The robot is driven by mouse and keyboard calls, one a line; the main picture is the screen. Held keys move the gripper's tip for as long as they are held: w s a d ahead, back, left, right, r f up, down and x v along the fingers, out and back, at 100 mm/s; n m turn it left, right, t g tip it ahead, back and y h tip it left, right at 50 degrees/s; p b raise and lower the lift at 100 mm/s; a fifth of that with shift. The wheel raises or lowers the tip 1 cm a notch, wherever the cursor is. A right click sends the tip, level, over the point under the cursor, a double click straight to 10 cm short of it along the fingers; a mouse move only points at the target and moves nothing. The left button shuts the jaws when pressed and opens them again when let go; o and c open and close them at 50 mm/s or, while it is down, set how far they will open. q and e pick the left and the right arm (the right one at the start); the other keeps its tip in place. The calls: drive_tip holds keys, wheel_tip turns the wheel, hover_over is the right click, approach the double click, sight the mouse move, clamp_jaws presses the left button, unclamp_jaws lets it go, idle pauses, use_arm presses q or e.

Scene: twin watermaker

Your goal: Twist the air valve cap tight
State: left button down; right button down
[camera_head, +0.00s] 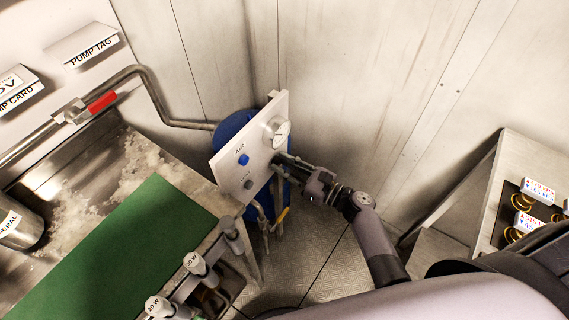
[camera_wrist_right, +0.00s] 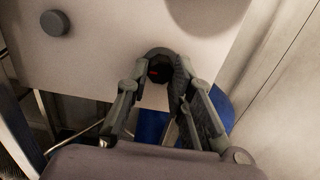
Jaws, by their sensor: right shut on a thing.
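A white panel (camera_head: 228,168) stands tilted in front of a blue tank. It carries a round gauge, a blue knob (camera_head: 243,160) under a small label that seems to read AIR, and a grey knob (camera_head: 248,184) below. My right gripper (camera_head: 281,160) reaches the panel's right side, below the gauge. My left gripper is not in view.
The blue tank (camera_head: 231,126) and pipes stand close behind and below the panel. A bench with a green mat (camera_head: 150,235) is at left, with a red-handled valve (camera_head: 101,102) above it. A shelf with labelled parts (camera_head: 538,192) is at right. Metal walls close off the back.

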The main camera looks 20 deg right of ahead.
drive_tip(key=shift+f, duration=0.1)
drive_tip(key=c, duration=1.4)
unclamp_jaws()
drive_tip(key=v, duration=1.2)
